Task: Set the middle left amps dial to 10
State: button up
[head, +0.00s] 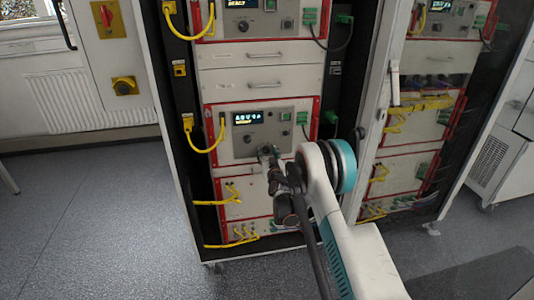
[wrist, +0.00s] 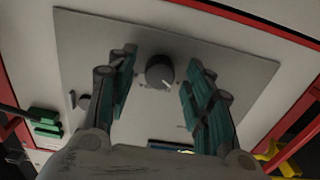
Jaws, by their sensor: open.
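The middle left unit (head: 291,137) is a grey panel with a red frame and a lit display (head: 248,118). Its amps dial (head: 247,139) is a dark round knob below the display. In the wrist view the dial (wrist: 160,70) is near the middle, with its white pointer mark toward the lower right of that picture. My gripper (head: 267,151) is in front of the panel. In the wrist view my gripper (wrist: 160,76) is open, with one finger on each side of the dial and gaps between. I cannot tell how deep the fingertips reach. Scale numbers are unreadable.
A second rack (head: 410,150) stands right. Open floor (head: 90,220) lies left.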

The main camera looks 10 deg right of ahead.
jog(key=shift+c, duration=0.4)
jog(key=c, duration=1)
jog(key=shift+m, duration=0.3)
jog(key=m, duration=0.3)
jog(key=shift+m, duration=2)
jog(key=o, duration=1.1)
